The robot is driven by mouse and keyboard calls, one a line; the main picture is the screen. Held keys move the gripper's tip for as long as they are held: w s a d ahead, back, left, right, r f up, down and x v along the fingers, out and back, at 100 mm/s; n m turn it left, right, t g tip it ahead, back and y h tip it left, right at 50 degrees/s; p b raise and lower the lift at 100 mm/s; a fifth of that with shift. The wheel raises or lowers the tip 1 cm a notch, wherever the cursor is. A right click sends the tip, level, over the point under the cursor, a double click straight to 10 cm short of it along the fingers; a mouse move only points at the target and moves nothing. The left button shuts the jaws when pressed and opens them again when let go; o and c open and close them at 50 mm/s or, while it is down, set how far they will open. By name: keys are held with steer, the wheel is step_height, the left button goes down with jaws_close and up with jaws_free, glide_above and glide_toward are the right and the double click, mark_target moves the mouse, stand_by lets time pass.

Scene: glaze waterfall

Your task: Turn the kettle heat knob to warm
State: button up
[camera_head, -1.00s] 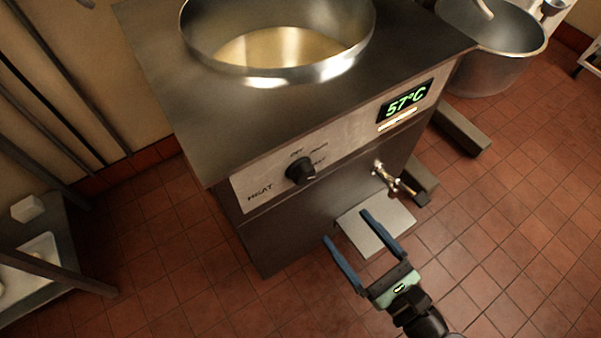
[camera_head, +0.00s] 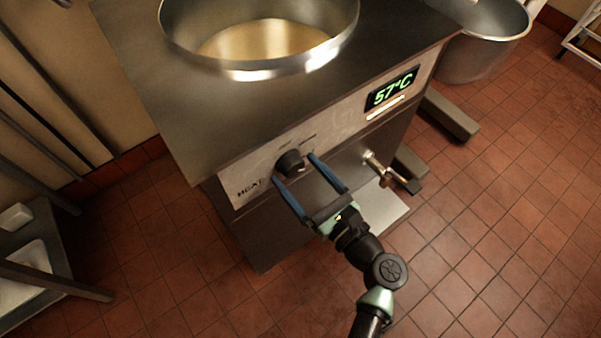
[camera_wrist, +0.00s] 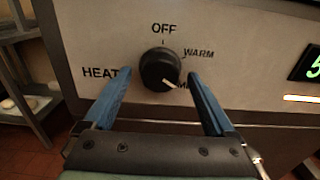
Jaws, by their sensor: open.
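The black heat knob (camera_head: 291,162) is on the kettle's front panel (camera_head: 345,118). In the wrist view the knob (camera_wrist: 160,68) has OFF above it, WARM at its upper right and HEAT at its left. Its pale pointer mark (camera_wrist: 169,85) points to the lower right, towards a label starting with M, partly hidden by a finger. My gripper (camera_head: 294,169) is open, its blue fingers reaching to either side of the knob. In the wrist view my gripper (camera_wrist: 158,76) frames the knob with gaps on both sides; contact does not show.
The green display (camera_head: 391,89) reads 57°C. A drain tap (camera_head: 388,172) sticks out to the right of my gripper, above a pale floor plate (camera_head: 394,208). The kettle's open pan (camera_head: 262,70) is on top. A metal pot (camera_head: 490,50) stands at the upper right. Tiled floor is clear at right.

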steer(key=c, duration=1.4)
steer(key=shift+o, duration=0.2)
steer(key=shift+n, duration=0.3)
steer(key=n+b, duration=0.2)
steer(key=n, duration=0.4)
steer(key=shift+f+b, duration=0.2)
steer(key=shift+b, duration=0.15)
steer(key=shift+d+r+n+b, duration=0.1)
steer(key=shift+n+b, duration=1.2)
steer(key=shift+n, duration=1.3)
steer(key=o, duration=1.4)
steer(key=shift+r, duration=0.1)
steer(key=shift+c, duration=0.2)
